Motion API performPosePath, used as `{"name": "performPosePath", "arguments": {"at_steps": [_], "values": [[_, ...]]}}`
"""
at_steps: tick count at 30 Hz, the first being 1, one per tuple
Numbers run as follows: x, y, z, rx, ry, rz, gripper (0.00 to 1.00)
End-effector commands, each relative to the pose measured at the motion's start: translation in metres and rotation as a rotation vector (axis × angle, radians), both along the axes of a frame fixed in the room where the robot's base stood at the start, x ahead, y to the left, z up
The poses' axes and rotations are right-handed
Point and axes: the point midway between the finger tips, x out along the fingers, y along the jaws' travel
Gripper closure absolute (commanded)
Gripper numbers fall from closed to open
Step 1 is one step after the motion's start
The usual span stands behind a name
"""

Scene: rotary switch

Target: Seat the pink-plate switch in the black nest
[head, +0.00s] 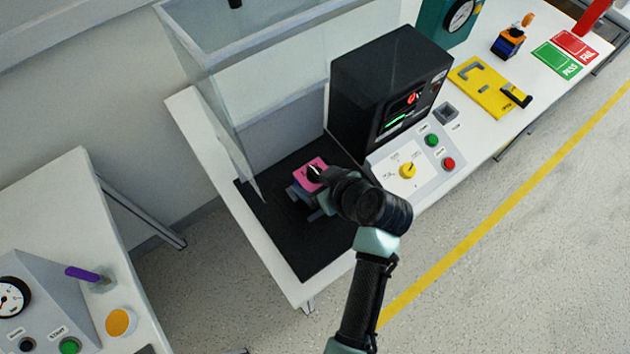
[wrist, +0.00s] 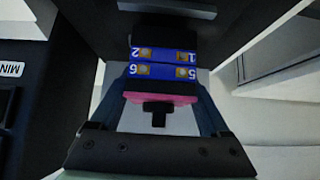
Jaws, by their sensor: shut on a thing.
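The pink-plate switch (head: 313,168) is over the black mat, left of the black tester box, with its pink plate and dark knob facing up. In the wrist view its pink plate (wrist: 160,98), black knob and blue numbered contact blocks (wrist: 163,62) show between my fingers. My gripper (head: 318,184) is shut on the switch; its fingers also flank it in the wrist view (wrist: 165,75). Grey and dark parts show just below the switch in the head view. I cannot tell the black nest apart from them, nor whether the switch touches it.
The black tester box (head: 375,90) stands close to the right, with a control panel (head: 410,165) before it. Clear panels (head: 270,90) rise behind the black mat (head: 310,255). A yellow fixture (head: 490,85) and an orange-knobbed switch (head: 508,42) are farther right.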

Motion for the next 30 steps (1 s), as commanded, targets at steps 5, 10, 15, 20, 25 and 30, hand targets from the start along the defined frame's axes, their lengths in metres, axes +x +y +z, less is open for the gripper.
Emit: {"name": "performPosePath", "arguments": {"at_steps": [5, 10, 15, 20, 25, 30], "values": [[0.0, 0.0, -0.017, 0.0, -0.001, 0.001, 0.9], [0.001, 0.0, -0.017, -0.001, -0.003, -0.001, 0.9], [0.0, 0.0, -0.021, -0.001, -0.001, 0.0, 0.18], [0.0, 0.0, -0.02, -0.001, 0.0, -0.001, 0.0], [0.0, 0.0, -0.019, -0.001, 0.0, -0.001, 0.0], [-0.004, -0.004, -0.011, 0.0, -0.002, -0.003, 0.0]]}}
